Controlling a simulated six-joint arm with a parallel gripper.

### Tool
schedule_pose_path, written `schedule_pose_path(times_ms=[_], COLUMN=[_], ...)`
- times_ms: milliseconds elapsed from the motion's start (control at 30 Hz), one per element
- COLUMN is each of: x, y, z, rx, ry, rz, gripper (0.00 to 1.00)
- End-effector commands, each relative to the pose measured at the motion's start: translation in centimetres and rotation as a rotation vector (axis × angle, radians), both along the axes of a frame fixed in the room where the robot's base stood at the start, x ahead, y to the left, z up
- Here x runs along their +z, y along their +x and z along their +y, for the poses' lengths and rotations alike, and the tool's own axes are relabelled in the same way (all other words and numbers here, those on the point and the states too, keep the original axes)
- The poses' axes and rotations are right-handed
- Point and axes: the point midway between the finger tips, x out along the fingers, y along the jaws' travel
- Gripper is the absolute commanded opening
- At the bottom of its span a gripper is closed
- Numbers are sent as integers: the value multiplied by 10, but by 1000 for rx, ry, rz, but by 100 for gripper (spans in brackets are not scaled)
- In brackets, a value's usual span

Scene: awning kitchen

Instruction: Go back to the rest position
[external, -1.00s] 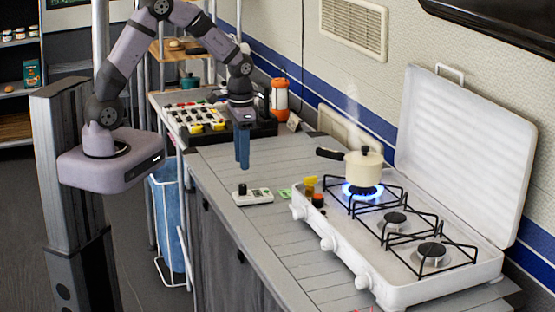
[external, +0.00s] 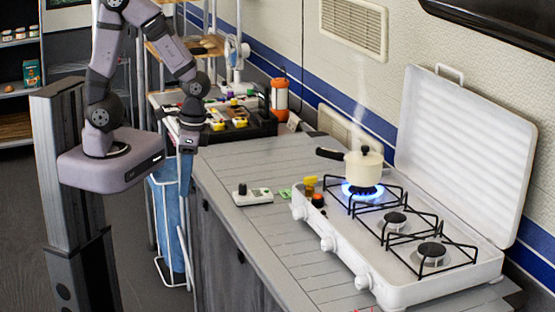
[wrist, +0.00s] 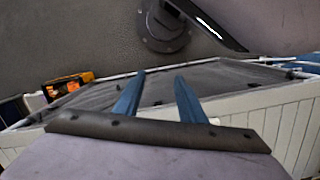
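My gripper (external: 186,165) hangs from the folded arm at the left end of the counter, close to my base and beside the counter edge. Its blue fingers are hard to separate from the blue bag behind them in the external view. In the wrist view, the two blue fingers of my gripper (wrist: 159,77) stand apart with nothing between them. My dark round base joint shows at the top of that view.
A white stove (external: 400,262) holds a steaming cream pot (external: 363,170) over a lit blue flame. A small white device (external: 252,196) lies on the counter (external: 250,160). A dark tray (external: 262,127) and an orange lantern (external: 280,95) stand at the back. The counter's middle is clear.

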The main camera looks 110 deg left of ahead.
Motion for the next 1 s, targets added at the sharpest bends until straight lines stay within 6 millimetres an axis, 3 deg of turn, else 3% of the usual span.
schedule_pose_path(times_ms=[100,233,400,1000], x=[13,26,33,32], y=[12,29,37,37], z=[-33,-60,-84,-92], rx=[-173,-314,-427,-464], ry=[21,36,38,34], rz=[-53,-115,-147,-146], gripper=[37,37,37,37])
